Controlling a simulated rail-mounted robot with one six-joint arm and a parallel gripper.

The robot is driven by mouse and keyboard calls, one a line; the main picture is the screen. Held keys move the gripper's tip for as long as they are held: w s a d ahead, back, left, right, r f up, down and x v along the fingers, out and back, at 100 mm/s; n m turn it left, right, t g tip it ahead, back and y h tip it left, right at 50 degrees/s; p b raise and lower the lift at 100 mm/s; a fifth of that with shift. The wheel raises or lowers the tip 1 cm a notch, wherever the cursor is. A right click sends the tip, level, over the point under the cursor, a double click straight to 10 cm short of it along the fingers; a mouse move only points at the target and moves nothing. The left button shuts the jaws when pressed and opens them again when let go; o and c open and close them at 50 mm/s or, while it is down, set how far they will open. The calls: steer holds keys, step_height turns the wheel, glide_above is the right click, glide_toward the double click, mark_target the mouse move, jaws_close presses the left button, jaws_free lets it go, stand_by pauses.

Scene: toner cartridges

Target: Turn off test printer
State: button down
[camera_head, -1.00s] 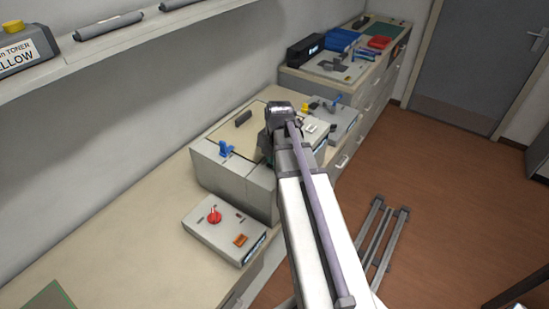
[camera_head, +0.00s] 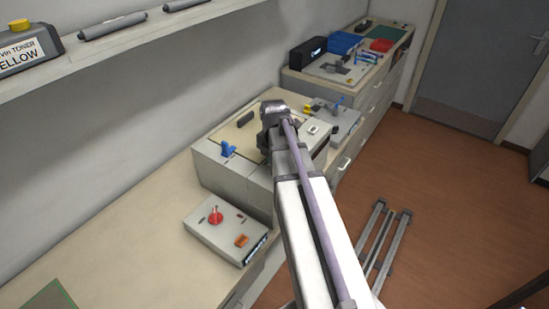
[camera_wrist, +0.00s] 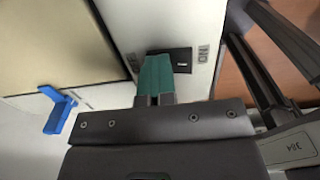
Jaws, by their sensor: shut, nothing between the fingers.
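The test printer appears to be the large pale box (camera_head: 235,172) on the counter, with a blue lever (camera_head: 228,149) on top. In the wrist view the blue lever (camera_wrist: 60,108) is at left. My gripper (camera_wrist: 157,60) has green fingers, closed together with nothing between them. Their tips are at the left part of a dark switch (camera_wrist: 182,60) on the pale panel. In the head view my arm hides the fingers and the switch.
A grey control box with a red knob (camera_head: 215,216) sits on the counter in front of the printer. Another device with a blue lever (camera_head: 339,103) stands beyond it. A shelf (camera_head: 60,77) with toner items is at upper left. The floor at right is mostly open.

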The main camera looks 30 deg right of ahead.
mark_target(269, 170)
steer(key=shift+s+a+f, duration=0.1)
steer(key=shift+s+f, duration=0.3)
steer(key=shift+s, duration=0.3)
steer(key=shift+r, duration=0.15)
steer(key=shift+w+r+p, duration=0.15)
steer(key=shift+r+p, duration=0.15)
steer(key=shift+p, duration=0.3)
step_height(269, 170, up, 14)
steer(key=w+p, duration=0.3)
steer(key=p, duration=1.1)
steer(key=s+a+f+m+b, duration=0.4)
steer(key=a+f+m+b, duration=0.4)
steer(key=a+m, duration=0.2)
steer(key=s+a+f+m+b, duration=0.5)
steer(key=a+f+m+b, duration=0.4)
steer(key=m, duration=0.3)
steer(key=shift+s+a+f, duration=0.15)
steer(key=shift+a+f, duration=0.05)
steer(key=shift+a, duration=0.45)
